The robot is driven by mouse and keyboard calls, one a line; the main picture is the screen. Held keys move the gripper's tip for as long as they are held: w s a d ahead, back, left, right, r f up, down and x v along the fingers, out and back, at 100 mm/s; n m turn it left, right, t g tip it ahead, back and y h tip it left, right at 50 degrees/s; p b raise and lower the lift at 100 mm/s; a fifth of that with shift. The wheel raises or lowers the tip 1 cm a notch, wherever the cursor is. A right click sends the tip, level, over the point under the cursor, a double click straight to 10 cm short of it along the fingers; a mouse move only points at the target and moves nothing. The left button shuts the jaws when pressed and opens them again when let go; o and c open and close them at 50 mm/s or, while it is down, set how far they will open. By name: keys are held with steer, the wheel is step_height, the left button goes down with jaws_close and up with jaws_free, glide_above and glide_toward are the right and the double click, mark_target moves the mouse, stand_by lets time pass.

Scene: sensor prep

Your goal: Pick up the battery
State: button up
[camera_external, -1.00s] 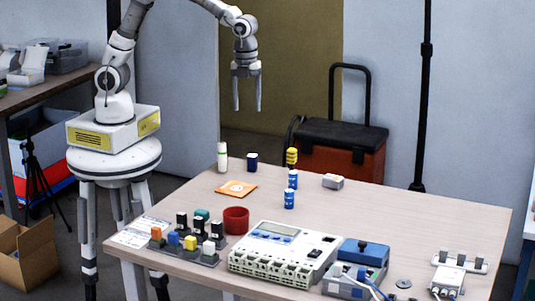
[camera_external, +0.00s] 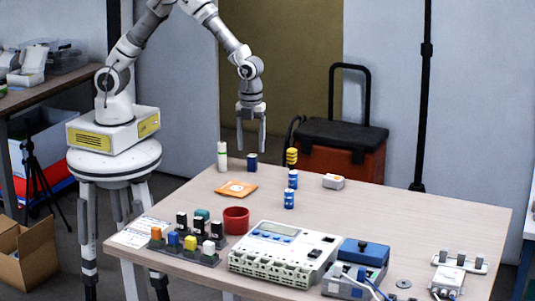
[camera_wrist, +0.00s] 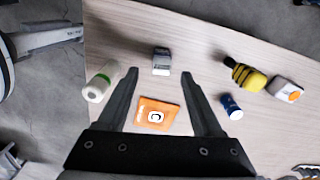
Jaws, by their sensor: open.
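Two blue cylinders with white marks, which look like batteries, stand upright on the table: a rear one (camera_external: 292,179) and a front one (camera_external: 289,199). The wrist view shows one blue cylinder (camera_wrist: 231,106), to the right of my right finger; I cannot tell which of the two it is. My gripper (camera_external: 251,146) is open and empty, pointing down above the back left part of the table. In the wrist view my gripper (camera_wrist: 160,78) has its fingers spread, with an orange packet (camera_wrist: 157,114) and a dark blue-grey block (camera_wrist: 161,61) seen between or just beyond them.
A white-green cylinder (camera_external: 222,156) stands at the back left. A yellow-black item (camera_external: 292,157) and a white box (camera_external: 333,181) are near the blue cylinders. A red cup (camera_external: 236,220), connector blocks and a large white device (camera_external: 283,255) fill the front. The right middle is clear.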

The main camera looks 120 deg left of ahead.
mark_target(252, 155)
steer(key=f, duration=0.5)
steer(key=shift+w+a, duration=0.1)
steer(key=shift+a, duration=0.1)
jaws_close()
